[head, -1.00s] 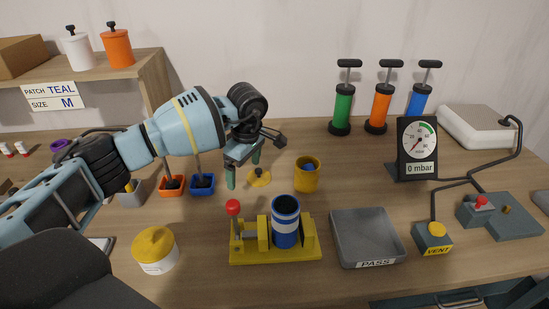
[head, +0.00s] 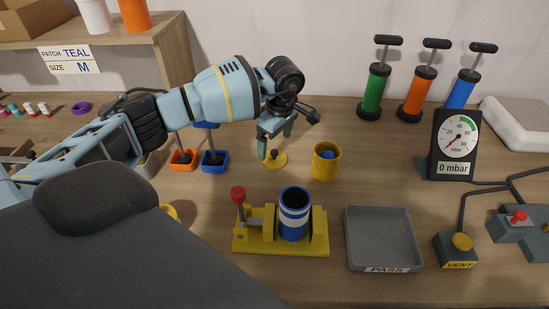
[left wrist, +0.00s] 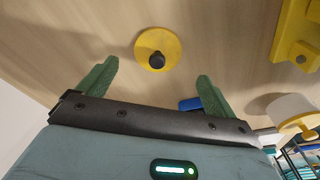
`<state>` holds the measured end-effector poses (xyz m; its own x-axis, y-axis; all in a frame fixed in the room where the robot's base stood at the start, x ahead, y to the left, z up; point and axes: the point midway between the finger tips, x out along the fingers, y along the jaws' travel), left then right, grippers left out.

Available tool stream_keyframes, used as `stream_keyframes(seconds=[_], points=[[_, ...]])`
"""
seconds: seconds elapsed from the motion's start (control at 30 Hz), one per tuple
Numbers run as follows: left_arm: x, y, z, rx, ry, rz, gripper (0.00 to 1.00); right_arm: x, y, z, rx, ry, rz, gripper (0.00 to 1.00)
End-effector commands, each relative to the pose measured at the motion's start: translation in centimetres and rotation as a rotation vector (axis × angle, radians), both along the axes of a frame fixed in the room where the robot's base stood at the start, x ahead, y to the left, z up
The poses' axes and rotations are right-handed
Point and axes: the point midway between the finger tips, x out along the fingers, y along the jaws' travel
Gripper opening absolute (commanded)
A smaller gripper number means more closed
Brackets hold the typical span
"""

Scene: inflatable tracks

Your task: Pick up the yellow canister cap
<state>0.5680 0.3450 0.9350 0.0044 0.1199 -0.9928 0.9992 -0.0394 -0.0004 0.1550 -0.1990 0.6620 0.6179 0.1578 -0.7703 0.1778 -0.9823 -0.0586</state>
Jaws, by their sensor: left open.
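The yellow canister cap (head: 276,160) is a flat yellow disc with a dark knob, lying on the table beside the yellow cup. It shows whole in the left wrist view (left wrist: 170,39), its knob up toward the camera. My left gripper (head: 275,140) is open and empty, its green fingers above and close to the cap in the head view. In the left wrist view, the cap appears beyond the open fingertips (left wrist: 156,70) and between their lines, touching neither. The exact height gap is hard to tell. My right gripper is not seen.
A yellow cup (head: 326,165) stands right of the cap. A yellow fixture (head: 280,249) with a red-knobbed lever and blue-striped cylinder is in front. Orange (head: 183,160) and blue (head: 214,164) bins are left. A grey PASS tray (head: 383,240) lies front right.

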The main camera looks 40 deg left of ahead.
Motion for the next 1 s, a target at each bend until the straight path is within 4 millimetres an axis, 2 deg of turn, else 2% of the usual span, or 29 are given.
stream_keyframes(seconds=[0.4,0.7,1.0], points=[[0.4,0.6,-4.7,0.001,0.001,0.001,0.92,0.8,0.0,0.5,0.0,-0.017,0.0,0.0],[0.4,0.7,-5.1,0.001,0.0,0.0,0.92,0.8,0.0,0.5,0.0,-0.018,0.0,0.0],[0.4,0.7,-5.1,0.0,0.0,0.0,0.53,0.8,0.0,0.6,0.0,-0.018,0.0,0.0]])
